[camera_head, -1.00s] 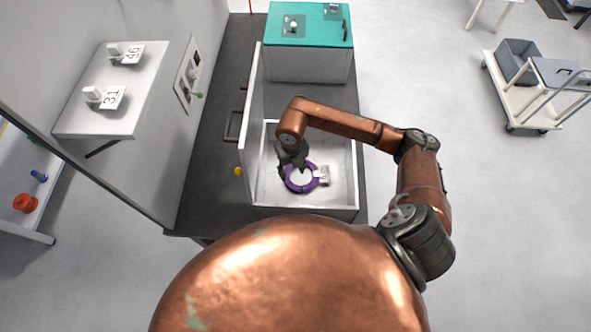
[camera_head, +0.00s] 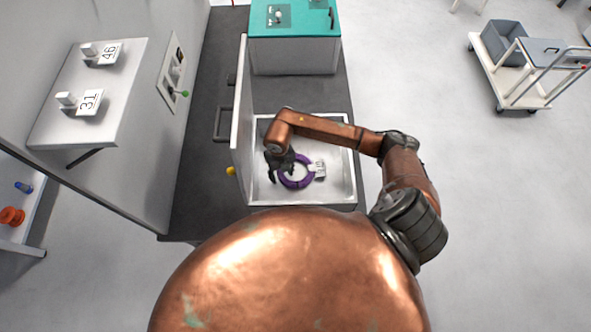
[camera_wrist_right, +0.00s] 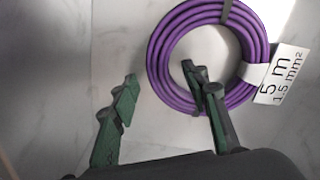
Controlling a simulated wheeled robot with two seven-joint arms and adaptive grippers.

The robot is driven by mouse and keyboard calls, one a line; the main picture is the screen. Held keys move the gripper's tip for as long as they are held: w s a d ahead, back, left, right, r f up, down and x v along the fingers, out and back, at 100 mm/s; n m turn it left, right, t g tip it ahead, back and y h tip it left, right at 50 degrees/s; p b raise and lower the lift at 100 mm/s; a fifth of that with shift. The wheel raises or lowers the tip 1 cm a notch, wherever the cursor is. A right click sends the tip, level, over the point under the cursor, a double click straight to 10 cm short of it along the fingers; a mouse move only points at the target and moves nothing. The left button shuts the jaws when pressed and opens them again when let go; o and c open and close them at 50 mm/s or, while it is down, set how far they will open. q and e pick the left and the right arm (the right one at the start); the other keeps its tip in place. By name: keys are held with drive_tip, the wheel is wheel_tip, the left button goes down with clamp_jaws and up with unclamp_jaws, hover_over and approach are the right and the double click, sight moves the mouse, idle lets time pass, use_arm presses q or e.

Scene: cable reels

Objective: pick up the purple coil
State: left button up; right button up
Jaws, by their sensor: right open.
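The purple coil (camera_head: 298,185) lies flat in a white open-topped box (camera_head: 345,188), with a white tag (camera_head: 319,168) on its right side. In the right wrist view the coil (camera_wrist_right: 160,60) is a ring of several purple turns, with its label reading "5 m 1.5 mm²". My right gripper (camera_head: 281,174) is at the coil's left side. In the wrist view its open fingers (camera_wrist_right: 160,80) are apart. One finger is left of the ring, and the other overlaps the ring, its tip over the centre hole. Whether they touch the coil I cannot tell. My left gripper is out of view.
The box's tall left wall panel (camera_head: 241,120) rises close beside my gripper. A teal-topped block (camera_head: 295,20) stands behind the box on the dark bench (camera_head: 195,190). Shelves numbered 31 and 46 are at left. A cart (camera_head: 525,85) stands at right on open floor.

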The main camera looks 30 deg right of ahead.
drive_tip(key=shift+f, duration=0.3)
drive_tip(key=shift+c, duration=0.4)
clamp_jaws()
